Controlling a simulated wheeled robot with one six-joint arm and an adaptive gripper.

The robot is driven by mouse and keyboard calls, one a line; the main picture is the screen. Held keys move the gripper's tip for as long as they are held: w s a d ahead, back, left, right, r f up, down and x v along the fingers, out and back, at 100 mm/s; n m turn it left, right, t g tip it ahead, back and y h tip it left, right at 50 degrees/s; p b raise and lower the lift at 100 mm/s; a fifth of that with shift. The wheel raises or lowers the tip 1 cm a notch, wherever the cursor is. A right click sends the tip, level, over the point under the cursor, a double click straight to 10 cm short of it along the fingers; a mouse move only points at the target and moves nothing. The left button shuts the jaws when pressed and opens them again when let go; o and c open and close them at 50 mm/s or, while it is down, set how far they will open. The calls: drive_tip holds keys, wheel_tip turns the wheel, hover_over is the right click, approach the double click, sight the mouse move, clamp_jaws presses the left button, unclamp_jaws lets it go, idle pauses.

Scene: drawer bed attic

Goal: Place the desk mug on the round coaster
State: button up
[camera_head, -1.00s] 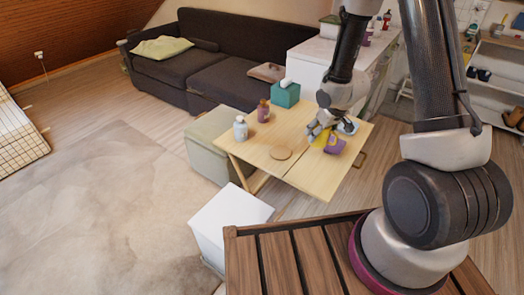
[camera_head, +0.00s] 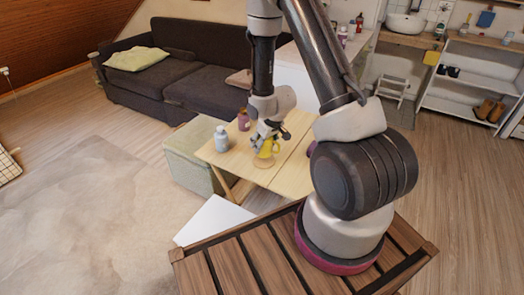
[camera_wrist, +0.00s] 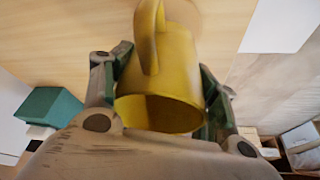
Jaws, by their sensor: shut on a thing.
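The yellow mug (camera_head: 267,148) is between the fingers of my gripper (camera_head: 268,137), above the low wooden table. The wrist view shows the mug (camera_wrist: 170,80) close up, its rim towards the camera and its handle at the top, with a finger against each side. The round tan coaster (camera_head: 262,163) lies on the table directly below the mug in the head view. I cannot tell whether the mug touches it. My gripper is shut on the mug.
A pale bottle (camera_head: 221,138) and a purple bottle (camera_head: 243,120) stand left of my gripper on the table (camera_head: 286,180). A purple object (camera_head: 310,149) is partly hidden by my arm. A teal box (camera_wrist: 48,107) shows in the wrist view. A green-grey storage seat (camera_head: 190,160) adjoins the table.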

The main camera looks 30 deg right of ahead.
sight(264, 149)
drive_tip(key=shift+f, duration=1.8)
drive_tip(key=shift+f, duration=0.1)
drive_tip(key=o, duration=1.1)
drive_tip(key=shift+o, duration=0.2)
